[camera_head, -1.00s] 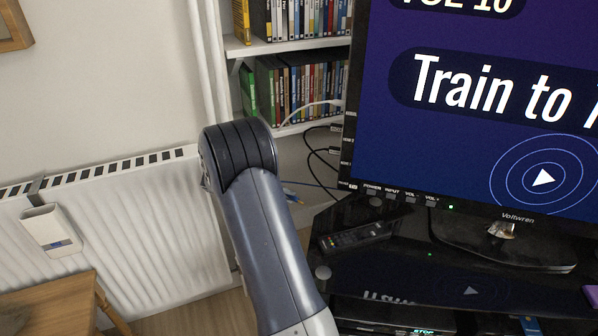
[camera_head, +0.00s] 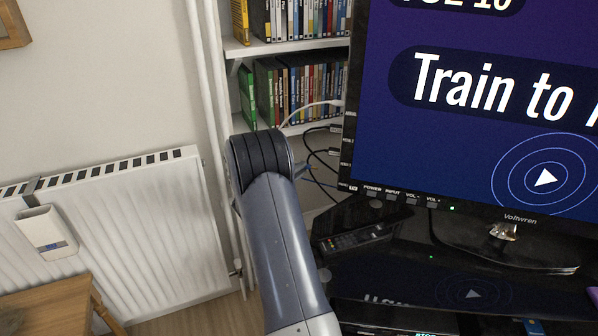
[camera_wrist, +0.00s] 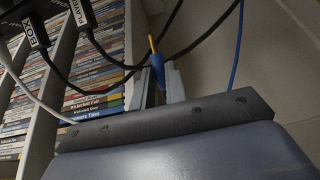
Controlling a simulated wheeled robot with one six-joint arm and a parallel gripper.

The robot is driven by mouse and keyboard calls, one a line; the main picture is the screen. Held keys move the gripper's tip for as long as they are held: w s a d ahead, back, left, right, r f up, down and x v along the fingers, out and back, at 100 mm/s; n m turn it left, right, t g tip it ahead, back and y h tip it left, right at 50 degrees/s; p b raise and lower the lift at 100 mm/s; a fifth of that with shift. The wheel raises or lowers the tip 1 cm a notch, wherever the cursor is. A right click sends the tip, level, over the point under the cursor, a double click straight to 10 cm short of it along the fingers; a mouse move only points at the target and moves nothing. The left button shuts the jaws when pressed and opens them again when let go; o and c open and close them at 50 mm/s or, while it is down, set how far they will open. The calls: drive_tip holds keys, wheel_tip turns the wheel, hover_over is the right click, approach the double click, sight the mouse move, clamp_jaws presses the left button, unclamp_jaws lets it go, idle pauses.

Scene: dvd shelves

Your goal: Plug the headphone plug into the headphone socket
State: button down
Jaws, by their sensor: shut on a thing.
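In the wrist view my gripper (camera_wrist: 160,72) is shut on the headphone plug (camera_wrist: 154,58), a blue body with a thin gold-yellow tip pointing up in the picture. A blue cable (camera_wrist: 238,50) hangs at the right of that view. In the head view my arm hides the gripper and the plug; a short piece of blue cable shows just right of the arm. The TV (camera_head: 480,110) stands to the right, with small labels along its left edge. I cannot make out the headphone socket in either view.
Black cables with tags reading BOX (camera_wrist: 36,36) and PLAYER (camera_wrist: 80,14) hang close to the gripper, beside a white cable. The DVD shelves (camera_head: 290,47) stand behind. A remote (camera_head: 358,238) lies on the black TV stand. A radiator (camera_head: 140,230) is at left.

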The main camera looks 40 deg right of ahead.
drive_tip(key=shift+f+b, duration=0.1)
drive_tip(key=shift+b, duration=0.6)
drive_tip(key=shift+s+d+b, duration=0.4)
drive_tip(key=shift+s+d, duration=0.1)
drive_tip(key=shift+s, duration=0.35)
drive_tip(key=shift+s+d+b, duration=0.45)
drive_tip(key=shift+s+d, duration=0.05)
drive_tip(key=shift+s, duration=0.3)
drive_tip(key=shift+s+d+b, duration=0.4)
drive_tip(key=shift+s+d, duration=0.1)
drive_tip(key=shift+s, duration=0.35)
drive_tip(key=shift+b, duration=1.55)
drive_tip(key=shift+s+d+b, duration=0.45)
drive_tip(key=shift+s+b, duration=0.25)
drive_tip(key=shift+s, duration=0.05)
drive_tip(key=shift+s+d+b, duration=0.4)
drive_tip(key=shift+s+b, duration=0.3)
drive_tip(key=shift+s, duration=0.05)
drive_tip(key=c, duration=1.3)
unclamp_jaws()
drive_tip(key=shift+c, duration=0.2)
drive_tip(key=s+a+p, duration=0.1)
drive_tip(key=a+p, duration=0.1)
drive_tip(key=a, duration=0.8)
drive_tip(key=shift+s+a+r+p, duration=0.2)
drive_tip(key=shift+s+a+p, duration=0.1)
drive_tip(key=shift+a, duration=0.05)
